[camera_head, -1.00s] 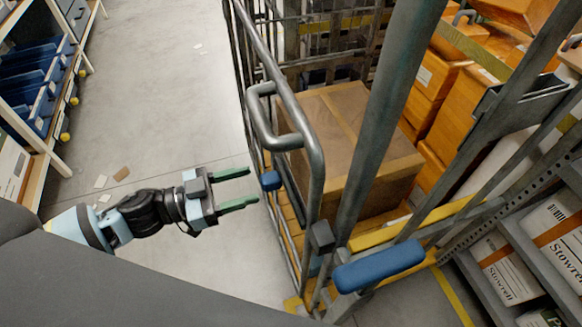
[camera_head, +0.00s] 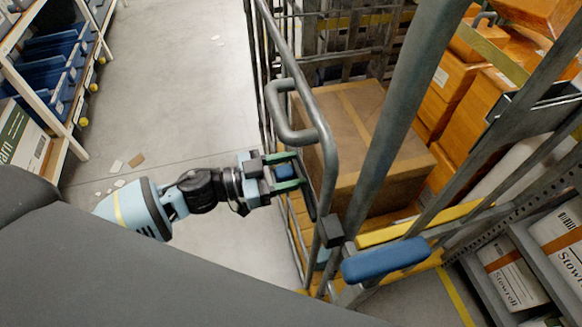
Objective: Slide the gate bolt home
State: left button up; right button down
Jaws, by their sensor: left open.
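The gate (camera_head: 331,170) is a grey tubular metal frame with a loop handle, standing in front of a cardboard box. A small blue knob (camera_head: 285,172), apparently the bolt's, sits on the near side of the gate. My left gripper (camera_head: 291,171) comes in from the left and is open, with its two green fingers on either side of the knob. I cannot tell whether they touch it. A dark block (camera_head: 331,231) sits lower on the gate frame near a thick post. The bolt's rod is largely hidden. My right gripper is not in view.
A blue padded bar (camera_head: 385,260) juts out at the lower right, beside a yellow rail (camera_head: 430,222). A cardboard box (camera_head: 375,135) stands behind the gate.

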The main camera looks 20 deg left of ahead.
pick_arm(q)
jog(key=shift+c, duration=0.2)
